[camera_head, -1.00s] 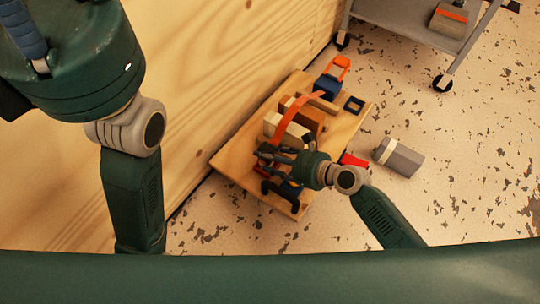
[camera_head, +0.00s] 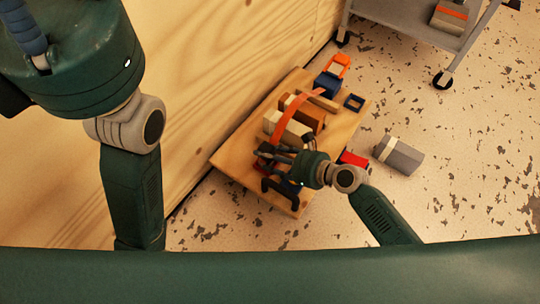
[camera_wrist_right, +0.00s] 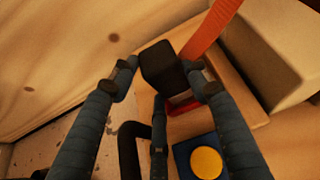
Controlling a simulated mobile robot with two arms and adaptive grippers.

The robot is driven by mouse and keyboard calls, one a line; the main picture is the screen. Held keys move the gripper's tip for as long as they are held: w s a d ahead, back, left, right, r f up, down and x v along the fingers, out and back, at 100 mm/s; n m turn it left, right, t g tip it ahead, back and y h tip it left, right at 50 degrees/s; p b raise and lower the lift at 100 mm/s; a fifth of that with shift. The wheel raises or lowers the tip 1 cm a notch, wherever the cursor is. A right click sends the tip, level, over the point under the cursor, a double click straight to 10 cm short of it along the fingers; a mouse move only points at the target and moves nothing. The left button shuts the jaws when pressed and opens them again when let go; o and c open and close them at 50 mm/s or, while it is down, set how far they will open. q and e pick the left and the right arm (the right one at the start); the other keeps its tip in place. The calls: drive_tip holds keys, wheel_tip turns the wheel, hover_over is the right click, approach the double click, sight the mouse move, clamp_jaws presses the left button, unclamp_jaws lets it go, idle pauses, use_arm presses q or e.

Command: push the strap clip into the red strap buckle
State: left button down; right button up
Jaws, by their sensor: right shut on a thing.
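My right gripper (camera_head: 268,157) is at the near end of the wooden board, with its arm coming in from the lower right. In the right wrist view the fingers (camera_wrist_right: 165,75) are shut on the black strap clip (camera_wrist_right: 160,67). The orange strap (camera_head: 295,110) runs over the boxes down toward the gripper; it also shows in the right wrist view (camera_wrist_right: 213,28). The red strap buckle (camera_wrist_right: 183,106) shows just below the clip, partly hidden by the clip and fingers. I cannot tell whether clip and buckle touch. My left gripper is out of view.
The board (camera_head: 232,160) carries a cream box (camera_head: 287,128), a brown box (camera_head: 309,113) and a blue item (camera_head: 327,84). A blue block with a yellow disc (camera_wrist_right: 205,162) stands near the buckle. A grey box (camera_head: 400,156) lies on the floor. A wooden wall (camera_head: 220,70) borders the left.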

drive_tip(key=shift+f, duration=0.15)
drive_tip(key=shift+f, duration=0.45)
idle(0.5)
drive_tip(key=shift+f, duration=0.15)
drive_tip(key=o, duration=1.3)
drive_tip(key=shift+c, duration=0.2)
